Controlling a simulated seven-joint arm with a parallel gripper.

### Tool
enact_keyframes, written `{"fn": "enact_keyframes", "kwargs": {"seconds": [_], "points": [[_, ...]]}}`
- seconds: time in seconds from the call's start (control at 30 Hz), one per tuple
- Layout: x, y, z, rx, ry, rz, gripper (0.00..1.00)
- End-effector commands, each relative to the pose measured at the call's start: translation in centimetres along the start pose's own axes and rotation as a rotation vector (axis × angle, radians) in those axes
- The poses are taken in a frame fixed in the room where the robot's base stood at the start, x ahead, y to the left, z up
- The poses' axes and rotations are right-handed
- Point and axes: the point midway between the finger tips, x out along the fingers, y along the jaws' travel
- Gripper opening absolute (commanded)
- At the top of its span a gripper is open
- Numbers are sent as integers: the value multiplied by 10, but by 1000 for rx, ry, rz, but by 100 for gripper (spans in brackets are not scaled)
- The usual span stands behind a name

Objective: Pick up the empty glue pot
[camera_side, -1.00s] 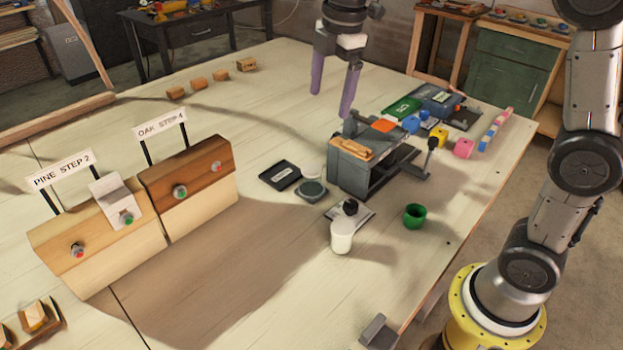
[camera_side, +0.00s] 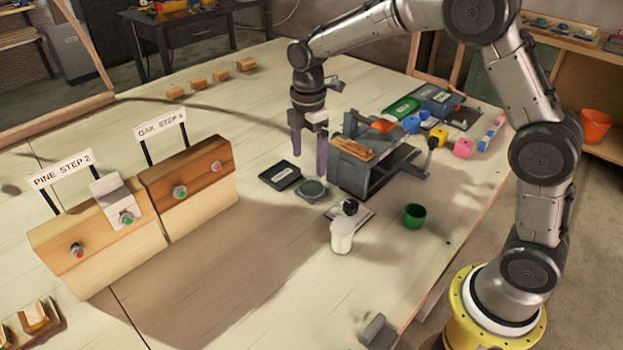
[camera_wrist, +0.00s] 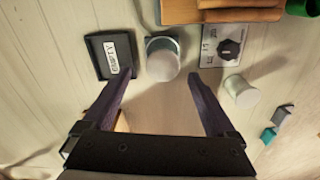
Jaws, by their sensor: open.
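A white pot (camera_side: 341,236) stands upright on the table in front of the black-knobbed plate. It also shows right of centre in the wrist view (camera_wrist: 241,92). Whether it is empty cannot be seen. A dark tray (camera_side: 280,176) lies behind and left of it, and in the wrist view the tray's label (camera_wrist: 112,58) reads EMPTY. My gripper (camera_side: 309,164) is open and empty, pointing down above the area near the tray and disc, away from the white pot.
A grey fixture with wood on it (camera_side: 362,165) stands right of my gripper. The knobbed plate (camera_wrist: 222,45) lies beside the disc, and a green cup (camera_side: 414,216) is farther right. Two wooden blocks with signs (camera_side: 100,235) stand at left.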

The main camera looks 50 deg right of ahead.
Motion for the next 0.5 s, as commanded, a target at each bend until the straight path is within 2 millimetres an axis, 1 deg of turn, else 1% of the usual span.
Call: {"fn": "enact_keyframes", "kwargs": {"seconds": [0.07, 0.3, 0.4, 0.5], "points": [[6, -1, 0, 0, -1, -2, 92], [40, -4, 2, 0, -1, -4, 92], [49, -4, 2, 0, 0, -2, 92], [53, -4, 2, 0, 0, -1, 92]]}}
